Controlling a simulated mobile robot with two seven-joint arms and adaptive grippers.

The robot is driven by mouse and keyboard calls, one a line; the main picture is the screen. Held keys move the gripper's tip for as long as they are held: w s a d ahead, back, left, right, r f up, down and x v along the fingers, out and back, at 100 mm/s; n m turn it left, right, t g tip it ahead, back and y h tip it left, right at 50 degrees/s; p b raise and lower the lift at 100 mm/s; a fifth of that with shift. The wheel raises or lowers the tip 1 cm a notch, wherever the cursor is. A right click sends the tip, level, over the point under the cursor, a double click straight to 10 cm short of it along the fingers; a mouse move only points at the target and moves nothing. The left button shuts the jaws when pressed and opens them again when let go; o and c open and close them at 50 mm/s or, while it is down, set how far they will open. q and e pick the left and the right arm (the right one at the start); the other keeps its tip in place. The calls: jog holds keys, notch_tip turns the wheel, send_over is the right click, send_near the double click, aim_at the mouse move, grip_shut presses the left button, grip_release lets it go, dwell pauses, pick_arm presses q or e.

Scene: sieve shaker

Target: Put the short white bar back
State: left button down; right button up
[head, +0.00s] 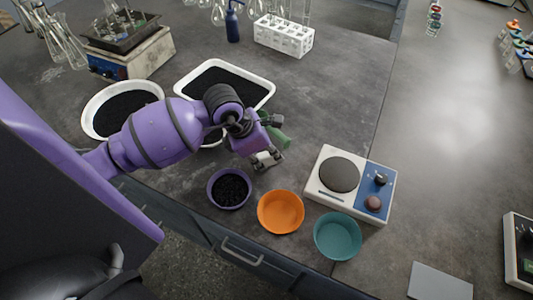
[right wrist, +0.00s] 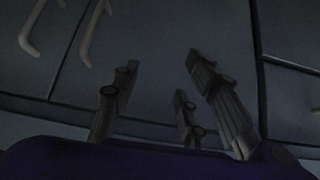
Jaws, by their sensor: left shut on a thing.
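My left gripper (head: 267,160) points down over the bench, just behind the purple and orange bowls. It is shut on a small pale piece at its fingertips, which looks like the short white bar (head: 266,157); the fingers hide most of it. A green object (head: 277,137) shows just behind this gripper, partly hidden by it. My right gripper (right wrist: 162,88) shows only in the right wrist view, with its fingers apart and nothing between them, in front of dark cabinet fronts.
A purple bowl of dark grains (head: 230,188), an orange bowl (head: 281,212) and a teal bowl (head: 337,236) line the front edge. A hotplate (head: 325,189) stands right. Black-filled white trays (head: 270,88) lie behind my arm. A white rack (head: 284,38) stands at the back.

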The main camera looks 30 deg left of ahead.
pick_arm(q)
jog(key=c, duration=1.6)
grip_release()
jog(key=shift+f, duration=0.1)
jog(key=shift+o, duration=0.2)
jog(key=shift+r, duration=0.4)
jog(key=v, duration=1.1)
jog(key=shift+s+r, duration=0.2)
jog(key=shift+r, duration=0.05)
jog(key=shift+a+f, duration=0.1)
jog(key=shift+a, duration=0.05)
